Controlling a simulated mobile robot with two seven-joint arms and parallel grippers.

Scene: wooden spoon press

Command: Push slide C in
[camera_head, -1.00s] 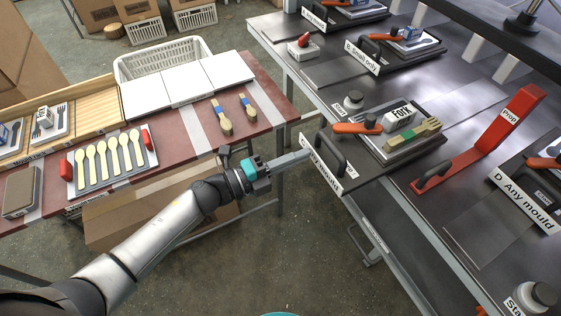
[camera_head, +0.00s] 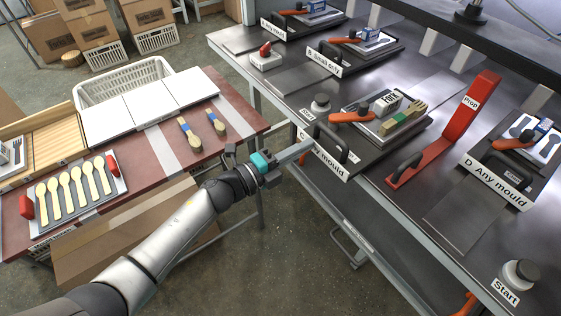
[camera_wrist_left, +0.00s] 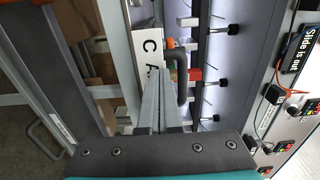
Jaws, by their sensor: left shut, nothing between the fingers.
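Slide C (camera_head: 372,152) is a dark plate on the metal bench. Its front still juts past the bench's front edge. It has an upright black handle (camera_head: 331,146) and a white front label (camera_head: 325,160), partly covered by my gripper in the head view. The letter C shows on the label (camera_wrist_left: 150,48) in the left wrist view. My right gripper is out of view.
A start button (camera_head: 320,104) stands left of the slide. A red prop (camera_head: 446,130) and slide D (camera_head: 500,180) lie to the right. A "Slide is out" sign (camera_wrist_left: 297,50) shows in the left wrist view. Open floor lies before the bench.

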